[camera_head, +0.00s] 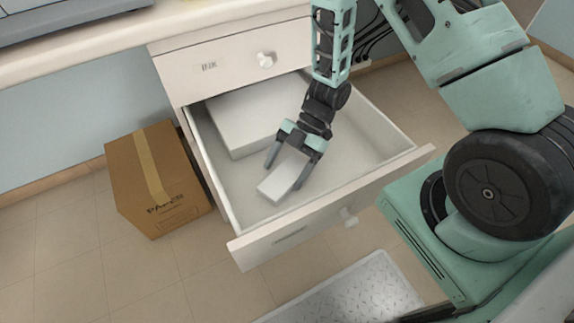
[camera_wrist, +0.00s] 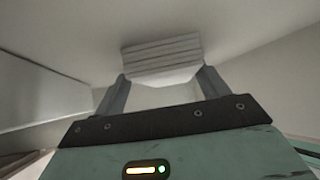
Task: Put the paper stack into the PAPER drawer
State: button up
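A small white paper stack (camera_head: 284,179) is inside the pulled-out lower drawer (camera_head: 335,207), towards its front left. My gripper (camera_head: 283,178) reaches down into the drawer with its fingers spread at the stack. A gap shows between the left finger and the stack; the right finger is close to its other side. In the wrist view the layered edge of the stack (camera_wrist: 161,55) shows just beyond the fingertips of my gripper (camera_wrist: 164,72). I cannot tell whether the stack rests fully on the drawer floor. The drawer's front label is too small to read.
A larger white block (camera_head: 240,113) fills the back left of the drawer. A shut upper drawer (camera_head: 230,58) is above it. A cardboard box (camera_head: 155,180) stands on the floor to the left. A metal tread plate (camera_head: 355,295) lies in front. The drawer's right side is clear.

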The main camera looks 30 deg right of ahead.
jog(key=shift+w+d+f, duration=0.1)
jog(key=shift+d+f, duration=0.1)
jog(key=shift+d, duration=0.15)
jog(key=shift+r, duration=0.35)
jog(key=p+v, duration=0.2)
jog(key=v, duration=1)
jog(key=shift+a+r+p, duration=0.15)
jog(key=shift+r+p, duration=0.15)
jog(key=shift+p, duration=0.1)
